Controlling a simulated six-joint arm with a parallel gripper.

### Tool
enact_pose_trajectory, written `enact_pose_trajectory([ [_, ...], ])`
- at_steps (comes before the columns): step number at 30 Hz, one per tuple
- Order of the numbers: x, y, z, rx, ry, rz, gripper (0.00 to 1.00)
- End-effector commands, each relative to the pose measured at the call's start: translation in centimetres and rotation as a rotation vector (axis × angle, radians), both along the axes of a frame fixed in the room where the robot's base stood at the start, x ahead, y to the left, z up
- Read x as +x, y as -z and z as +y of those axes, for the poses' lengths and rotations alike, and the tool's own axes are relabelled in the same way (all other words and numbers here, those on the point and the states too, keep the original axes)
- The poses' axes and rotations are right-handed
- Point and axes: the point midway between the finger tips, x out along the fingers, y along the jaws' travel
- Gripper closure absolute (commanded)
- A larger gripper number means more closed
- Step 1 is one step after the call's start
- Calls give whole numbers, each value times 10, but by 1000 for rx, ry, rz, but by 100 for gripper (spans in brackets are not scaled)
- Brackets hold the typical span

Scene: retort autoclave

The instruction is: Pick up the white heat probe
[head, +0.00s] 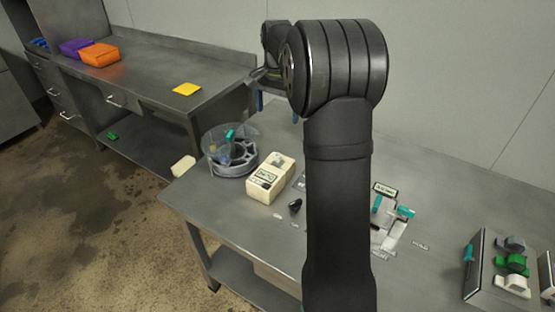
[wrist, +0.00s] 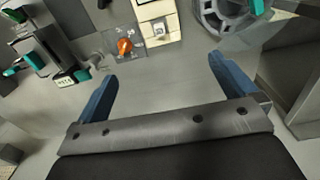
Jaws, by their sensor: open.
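A white piece (head: 513,285) sits at the front of a grey holder at the right edge of the head view, beside a green and a dark grey piece. It looks like the white heat probe, but it is too small to be sure. My gripper (head: 277,105) is open, far to the left of it, above the back left of the table and partly hidden behind my arm. In the wrist view the two blue fingers of my gripper (wrist: 163,72) are wide apart with nothing between them. I cannot make out the probe in the wrist view.
A round clear-walled drum (head: 232,165) and a cream box (head: 263,185) stand on the left of the steel table (head: 440,185). A device with teal handles (head: 388,210) is right of my arm. A side bench (head: 150,75) holds purple, orange and yellow items.

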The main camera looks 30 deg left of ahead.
Motion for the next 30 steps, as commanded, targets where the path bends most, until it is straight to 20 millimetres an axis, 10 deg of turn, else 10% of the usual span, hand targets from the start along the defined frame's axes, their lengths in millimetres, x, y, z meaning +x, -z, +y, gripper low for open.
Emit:
enact_pose_trajectory([
  [4,0,0,0,0,0,0,0],
  [12,0,0,0,0,0,0,53],
  [23,0,0,0,0,-29,0,55],
  [30,2,2,0,0,-373,0,55],
])
